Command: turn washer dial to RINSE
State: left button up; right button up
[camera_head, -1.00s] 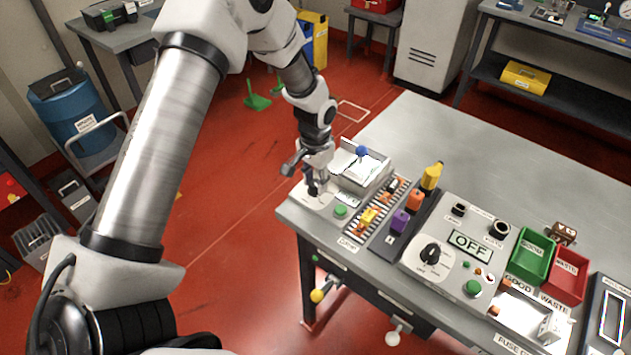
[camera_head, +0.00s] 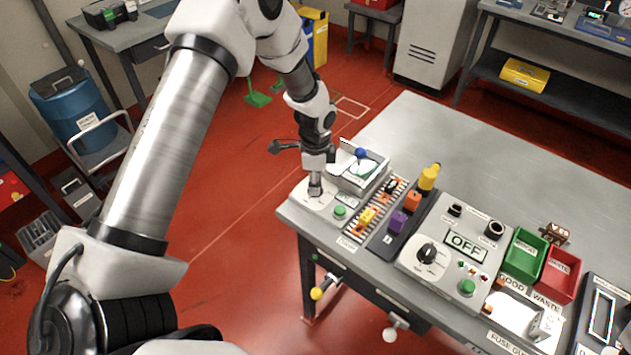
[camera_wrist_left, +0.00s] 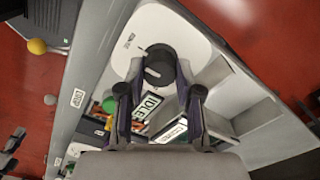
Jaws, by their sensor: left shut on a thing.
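The washer dial (camera_wrist_left: 160,65) is a round black knob on a white panel (camera_wrist_left: 118,62) in the left wrist view. My left gripper (camera_wrist_left: 160,77) is shut on it, with one finger on each side. In the head view, my left gripper (camera_head: 316,190) points down at the same panel (camera_head: 305,198), at the table's left corner, and hides the dial. A sign reading IDLE (camera_wrist_left: 149,106) lies beside the dial. The dial's labels are too small to read or covered. My right gripper is not in view.
A green button (camera_head: 340,211) and an open-topped light box (camera_head: 350,180) stand close to the gripper. A second panel with a black dial (camera_head: 427,253) and an OFF sign (camera_head: 465,244) lies to the right. The table's back (camera_head: 450,145) is clear.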

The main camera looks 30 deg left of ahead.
pick_arm(q)
jog(key=o, duration=1)
jog(key=shift+c, duration=0.2)
notch_tip(320, 180, up, 4)
jog(key=p, duration=0.3)
jog(key=shift+f, duration=0.25)
jog(key=shift+s+f, duration=0.1)
